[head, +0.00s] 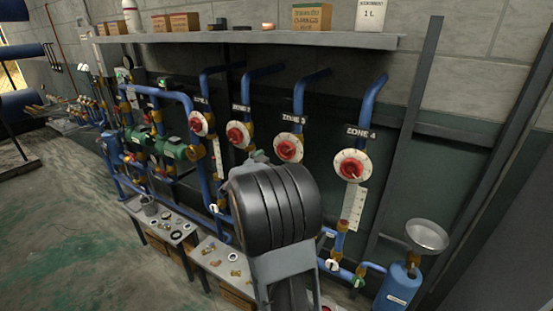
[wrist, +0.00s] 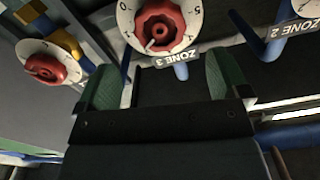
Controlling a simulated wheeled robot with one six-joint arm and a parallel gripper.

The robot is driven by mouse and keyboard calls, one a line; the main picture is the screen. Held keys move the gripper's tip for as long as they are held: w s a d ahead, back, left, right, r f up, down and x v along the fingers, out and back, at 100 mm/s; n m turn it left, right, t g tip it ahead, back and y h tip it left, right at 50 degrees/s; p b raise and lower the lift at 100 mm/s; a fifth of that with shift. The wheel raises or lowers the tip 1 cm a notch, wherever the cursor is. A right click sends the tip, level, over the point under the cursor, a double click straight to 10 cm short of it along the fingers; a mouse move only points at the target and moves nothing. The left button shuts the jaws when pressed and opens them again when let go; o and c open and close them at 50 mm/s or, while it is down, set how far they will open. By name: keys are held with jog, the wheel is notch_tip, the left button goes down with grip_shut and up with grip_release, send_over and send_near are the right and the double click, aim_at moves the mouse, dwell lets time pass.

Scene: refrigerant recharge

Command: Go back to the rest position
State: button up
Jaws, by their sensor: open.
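My gripper (wrist: 161,82) shows in the wrist view with its two green-padded fingers apart and nothing between them. Just beyond the fingertips is the red knob of the zone 3 valve (wrist: 158,25) on its white dial. The knob appears apart from the fingers. The zone 4 valve (wrist: 45,66) is at the left of that view. In the head view, zone 3 (head: 288,149) and zone 4 (head: 351,165) stand on blue pipes at the wall. My arm's dark round link covers the middle of the head view and hides most of my gripper there.
A shelf (head: 240,39) with boxes runs above the valves. Low benches (head: 165,225) with small parts stand below left. A blue tank (head: 397,288) with a metal funnel (head: 427,235) stands at the lower right. Floor (head: 70,220) at left is clear.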

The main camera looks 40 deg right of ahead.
jog(key=shift+s+a, duration=0.1)
jog(key=shift+a, duration=0.2)
dwell(0.4)
jog(key=w+a+f+n+t+y, duration=0.4)
jog(key=w+a+f+t+y, duration=0.1)
jog(key=w+a+f+y, duration=0.15)
jog(key=s+a+f+n+y, duration=0.2)
jog(key=a+n+y, duration=0.2)
jog(key=a+y, duration=0.4)
jog(key=s+a+r+n+g+y, duration=0.1)
jog(key=s+a+n, duration=0.3)
jog(key=s+a, duration=0.5)
jog(key=s+a+r+n+g+y, duration=0.1)
jog(key=s+a+n+g, duration=0.3)
jog(key=s+a, duration=0.4)
jog(key=shift+s+a+r+n+y, duration=0.4)
jog(key=shift+s+n+y, duration=0.1)
jog(key=shift+s, duration=0.75)
